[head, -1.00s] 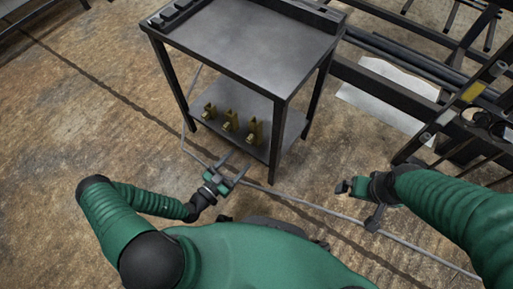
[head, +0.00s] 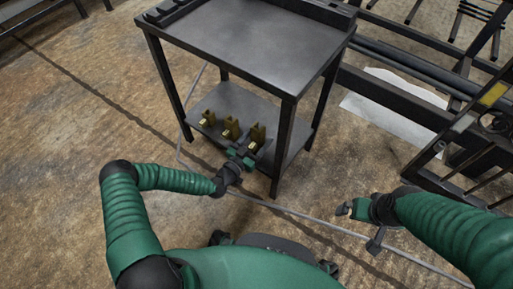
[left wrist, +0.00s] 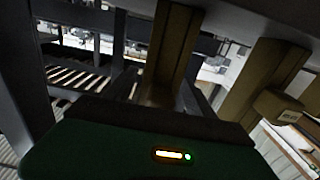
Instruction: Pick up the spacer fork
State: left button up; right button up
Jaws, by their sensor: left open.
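Three olive-yellow fork-like pieces stand in a row on the lower shelf of a cart: a left one (head: 208,118), a middle one (head: 231,127) and a right one (head: 257,133). I cannot tell which is the spacer fork. My left gripper (head: 246,153) is open at the shelf's front edge, just in front of the right piece. In the left wrist view an upright olive piece (left wrist: 173,50) stands ahead of the gripper, and another piece with a small label (left wrist: 285,108) is to the right. My right gripper (head: 345,209) hangs over the floor, apart from the cart; its jaws are too small to judge.
The cart's dark top (head: 250,45) overhangs the lower shelf (head: 290,138), and its front leg (head: 281,150) stands close to the right of my left gripper. Dark metal racks stand at the right.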

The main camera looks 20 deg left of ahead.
pick_arm(q)
jog(key=shift+d+r, duration=0.15)
grip_shut()
dwell(0.4)
